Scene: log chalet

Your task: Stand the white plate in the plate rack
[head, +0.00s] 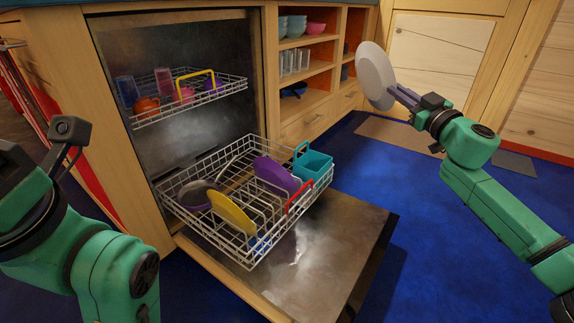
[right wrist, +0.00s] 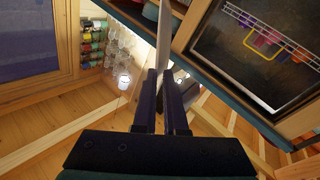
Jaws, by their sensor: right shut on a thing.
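The white plate (head: 375,76) is held up at the upper right in the head view, near upright, above the floor and to the right of the dishwasher. My right gripper (head: 398,94) is shut on its edge. In the right wrist view the plate (right wrist: 164,38) shows nearly edge-on between the fingers of my right gripper (right wrist: 161,75). The plate rack (head: 262,215) is the wire lower rack, pulled out over the open door. It holds a yellow plate (head: 232,214), a purple plate (head: 275,175) and a grey pan-like item (head: 195,195). My left arm is at the left; its gripper is out of view.
A teal bin (head: 315,168) sits at the rack's right back corner. The upper rack (head: 190,101) holds several cups. The open door (head: 325,240) juts out over the blue floor (head: 345,170). Shelves (head: 305,70) with bowls and glasses stand behind.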

